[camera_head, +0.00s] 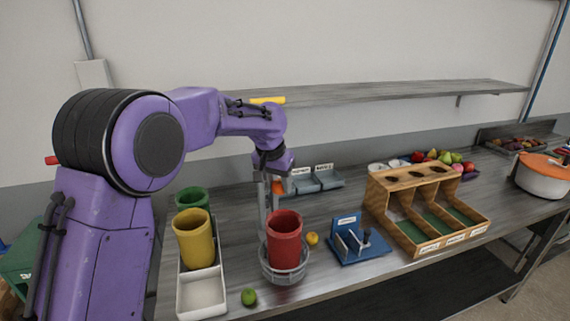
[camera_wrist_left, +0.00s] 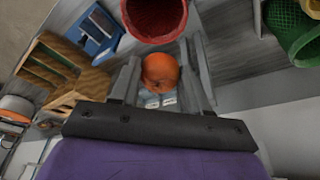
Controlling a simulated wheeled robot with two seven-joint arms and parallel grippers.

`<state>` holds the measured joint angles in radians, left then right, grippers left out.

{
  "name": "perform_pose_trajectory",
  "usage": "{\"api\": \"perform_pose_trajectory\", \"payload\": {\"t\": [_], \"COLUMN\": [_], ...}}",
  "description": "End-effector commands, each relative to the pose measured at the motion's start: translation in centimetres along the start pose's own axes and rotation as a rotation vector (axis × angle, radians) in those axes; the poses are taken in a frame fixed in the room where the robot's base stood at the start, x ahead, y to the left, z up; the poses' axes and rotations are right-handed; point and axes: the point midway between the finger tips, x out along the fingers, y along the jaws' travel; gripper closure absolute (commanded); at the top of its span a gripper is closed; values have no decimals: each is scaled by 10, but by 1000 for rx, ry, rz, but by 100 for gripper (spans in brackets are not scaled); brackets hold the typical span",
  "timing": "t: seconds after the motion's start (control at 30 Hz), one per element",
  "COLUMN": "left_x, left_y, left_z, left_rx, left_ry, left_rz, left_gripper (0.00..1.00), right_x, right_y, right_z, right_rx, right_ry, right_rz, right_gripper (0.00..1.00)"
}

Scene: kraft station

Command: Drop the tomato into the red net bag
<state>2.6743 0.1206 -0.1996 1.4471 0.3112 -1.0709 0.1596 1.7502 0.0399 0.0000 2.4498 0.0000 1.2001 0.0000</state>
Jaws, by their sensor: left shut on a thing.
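The tomato (camera_wrist_left: 160,72), round and orange-red, sits between the two fingers of my left gripper (camera_wrist_left: 163,64), which is shut on it. In the head view my left gripper (camera_head: 268,205) points down just behind the red net bag, and a bit of the tomato (camera_head: 278,187) shows beside a finger. The red net bag (camera_head: 284,240) stands upright with its mouth open in a round wire holder (camera_head: 285,271). In the left wrist view the red bag (camera_wrist_left: 155,18) lies beyond the tomato. The tomato is outside the bag. My right gripper is in neither view.
A yellow bag (camera_head: 194,240) and a green bag (camera_head: 192,199) stand left of the red bag by a white tray (camera_head: 201,294). A lime (camera_head: 249,297) and a small orange fruit (camera_head: 312,238) lie near it. A blue stand (camera_head: 357,244) and a wooden divided box (camera_head: 405,206) stand to the right.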

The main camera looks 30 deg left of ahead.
Motion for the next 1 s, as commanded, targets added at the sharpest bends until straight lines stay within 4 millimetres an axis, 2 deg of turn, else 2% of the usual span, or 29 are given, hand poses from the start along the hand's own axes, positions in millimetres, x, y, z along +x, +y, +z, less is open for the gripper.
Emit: {"api": "perform_pose_trajectory", "payload": {"t": [0.07, 0.5, 0.83, 0.87, 0.9, 0.93, 1.0], "left_x": [1, 51, 56, 56, 56, 56, 56], "left_y": [-3, -3, -2, -2, -2, -2, -2], "left_z": [0, 16, 17, 17, 17, 17, 17], "left_rx": [-3, -1, -2, -2, -2, -2, -2], "left_ry": [-3, -2, 0, 0, 0, 0, 0], "left_rz": [0, -1, 0, 0, 0, 0, 0], "left_gripper": [84, 84, 84, 45, 32, 25, 25], "right_x": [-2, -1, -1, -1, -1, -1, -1], "right_y": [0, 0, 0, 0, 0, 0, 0], "right_z": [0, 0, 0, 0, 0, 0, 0], "right_rx": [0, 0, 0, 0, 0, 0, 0], "right_ry": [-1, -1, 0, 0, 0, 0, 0], "right_rz": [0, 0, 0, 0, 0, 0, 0], "right_gripper": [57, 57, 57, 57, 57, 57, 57]}}
